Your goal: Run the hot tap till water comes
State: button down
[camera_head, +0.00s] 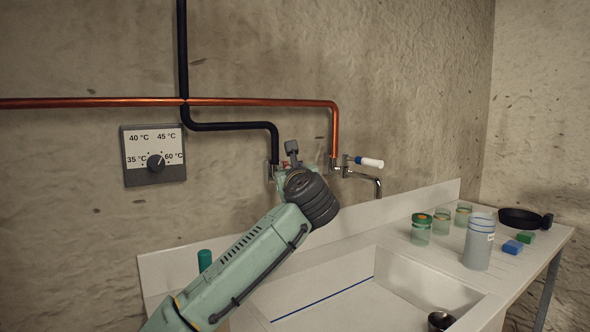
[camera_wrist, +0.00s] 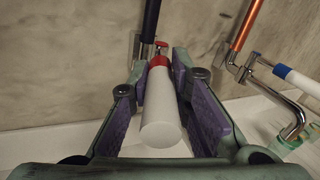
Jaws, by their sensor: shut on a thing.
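A white lever handle with a red collar (camera_wrist: 160,115) sticks out from a fitting under the black pipe. My gripper (camera_wrist: 160,78) is around this handle, with purple finger pads on both sides, shut on it. In the head view my wrist hides this handle and most of my gripper (camera_head: 291,165). A second white lever with a blue collar (camera_wrist: 296,80) sits to the right, under the copper pipe; it also shows in the head view (camera_head: 369,162). A curved metal spout (camera_head: 377,186) hangs below it, and I see no stream there.
A temperature dial (camera_head: 155,161) is on the wall at left. The white sink (camera_head: 425,282) lies below the taps, with a dark ladle (camera_head: 440,321) in it. Several jars, a grey-blue container (camera_head: 479,243), sponges (camera_head: 513,247) and a black pan (camera_head: 520,218) stand on the right counter.

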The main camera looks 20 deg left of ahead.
jog(key=shift+s+a+m+t+h+p, duration=0.2)
jog(key=shift+a+m+t+h+p, duration=0.25)
jog(key=shift+h, duration=0.25)
jog(key=shift+d, duration=0.1)
jog(key=c, duration=1.5)
grip_release()
jog(key=shift+o, duration=0.2)
jog(key=shift+s, duration=0.1)
jog(key=v, duration=1.2)
jog(key=shift+r, duration=0.1)
jog(key=shift+c, duration=0.3)
